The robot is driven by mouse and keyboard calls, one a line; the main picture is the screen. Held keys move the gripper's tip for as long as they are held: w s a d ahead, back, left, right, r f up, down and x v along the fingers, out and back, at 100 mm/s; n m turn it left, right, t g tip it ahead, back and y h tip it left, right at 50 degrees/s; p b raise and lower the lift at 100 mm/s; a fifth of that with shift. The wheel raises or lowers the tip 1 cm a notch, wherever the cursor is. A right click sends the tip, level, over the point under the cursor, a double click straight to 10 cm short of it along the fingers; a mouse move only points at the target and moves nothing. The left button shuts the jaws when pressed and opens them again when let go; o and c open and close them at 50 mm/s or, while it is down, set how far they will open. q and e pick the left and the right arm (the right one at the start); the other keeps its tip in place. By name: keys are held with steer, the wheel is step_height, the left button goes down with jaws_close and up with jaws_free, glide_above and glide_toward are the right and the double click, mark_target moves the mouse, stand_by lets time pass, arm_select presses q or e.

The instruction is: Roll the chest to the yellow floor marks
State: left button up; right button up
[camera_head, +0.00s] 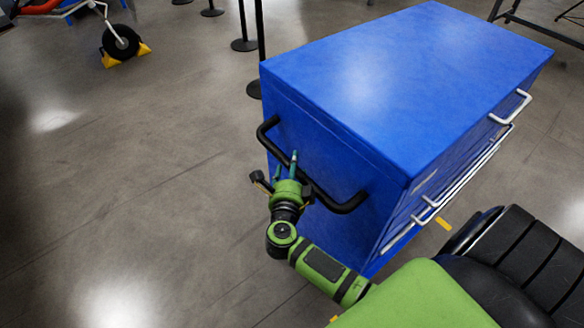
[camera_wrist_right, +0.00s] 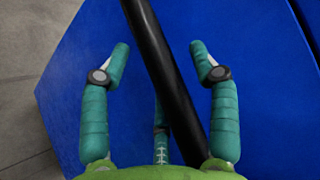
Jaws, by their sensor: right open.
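The chest (camera_head: 390,70) is a large blue box with silver drawer handles on its right side, standing on the floor at centre right. A black bar handle (camera_head: 345,207) is fixed across its near left end. My right gripper (camera_head: 284,172) is at this handle, near its middle. In the right wrist view the handle (camera_wrist_right: 160,65) runs slanted between the open green fingers (camera_wrist_right: 159,62), which do not close on it. Small yellow floor marks show beside the chest's right side (camera_head: 445,223) and near my arm (camera_head: 334,319). My left gripper is out of view.
Black posts (camera_head: 244,44) stand on the floor behind the chest. A wheel (camera_head: 121,41) with yellow chocks is at the upper left. A dark frame stands at the upper right. The grey floor on the left is clear.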

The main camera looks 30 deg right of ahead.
jaws_close()
steer(key=shift+a+f, duration=0.1)
steer(key=shift+a, duration=0.9)
jaws_free()
steer(key=shift+a, duration=0.1)
steer(key=v, duration=1.2)
steer(key=shift+s, duration=0.1)
